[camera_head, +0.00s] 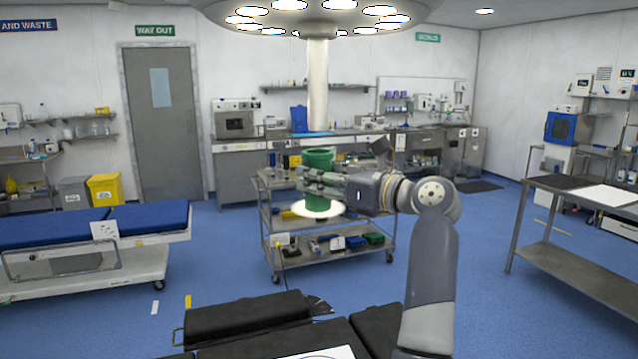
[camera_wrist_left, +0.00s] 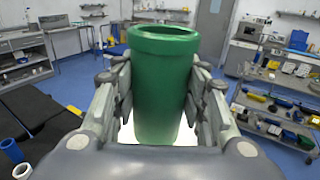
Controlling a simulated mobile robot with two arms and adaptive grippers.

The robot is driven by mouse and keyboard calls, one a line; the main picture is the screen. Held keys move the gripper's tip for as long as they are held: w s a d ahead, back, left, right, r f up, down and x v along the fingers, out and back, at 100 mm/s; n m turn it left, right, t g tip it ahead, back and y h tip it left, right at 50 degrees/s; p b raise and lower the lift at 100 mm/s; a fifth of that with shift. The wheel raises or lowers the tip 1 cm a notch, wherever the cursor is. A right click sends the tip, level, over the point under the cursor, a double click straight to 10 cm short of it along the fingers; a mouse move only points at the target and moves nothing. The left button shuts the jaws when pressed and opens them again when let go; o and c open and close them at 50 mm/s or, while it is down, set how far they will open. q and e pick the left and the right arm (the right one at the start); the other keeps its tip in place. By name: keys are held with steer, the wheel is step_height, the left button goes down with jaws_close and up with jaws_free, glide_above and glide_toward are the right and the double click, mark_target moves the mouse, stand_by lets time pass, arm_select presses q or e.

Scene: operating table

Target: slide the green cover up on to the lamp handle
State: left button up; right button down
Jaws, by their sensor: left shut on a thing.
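The green cover (camera_head: 319,160) is an upright tube with a thick rim at its top. My left gripper (camera_head: 320,186) is shut on its side, with fingers on both sides of it. The wrist view shows the cover (camera_wrist_left: 160,90) between the fingers of my left gripper (camera_wrist_left: 158,100). A bright pale disc (camera_head: 300,208) shows around the cover's lower end. The lamp handle (camera_head: 317,85) is a pale post hanging straight down from the surgical lamp (camera_head: 310,14). In the head view, the cover's top is just below the handle's lower end, with a small gap. The wrist view does not show the handle.
A steel trolley (camera_head: 330,262) with small items stands behind the cover. A blue-topped bed (camera_head: 95,222) is at the left and a steel table (camera_head: 575,250) at the right. Black table pads (camera_head: 245,315) lie in front. The air around the cover looks clear.

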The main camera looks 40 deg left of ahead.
mark_target(319, 151)
arm_select(q)
steer(key=shift+r+p, duration=0.35)
steer(key=shift+r, duration=1.05)
arm_select(e)
steer(key=shift+d+r, duration=0.7)
steer(key=shift+d, duration=0.05)
arm_select(q)
steer(key=shift+f, duration=0.1)
arm_select(e)
steer(key=shift+a+f, duration=0.1)
steer(key=shift+f, duration=0.15)
steer(key=shift+a, duration=0.3)
arm_select(q)
steer(key=shift+b, duration=0.35)
arm_select(e)
steer(key=shift+f, duration=0.25)
steer(key=shift+d, duration=0.3)
steer(key=shift+f, duration=0.2)
arm_select(q)
steer(key=shift+r+p, duration=0.45)
steer(key=shift+r, duration=0.7)
arm_select(e)
steer(key=shift+a+r, duration=0.2)
steer(key=shift+r, duration=0.45)
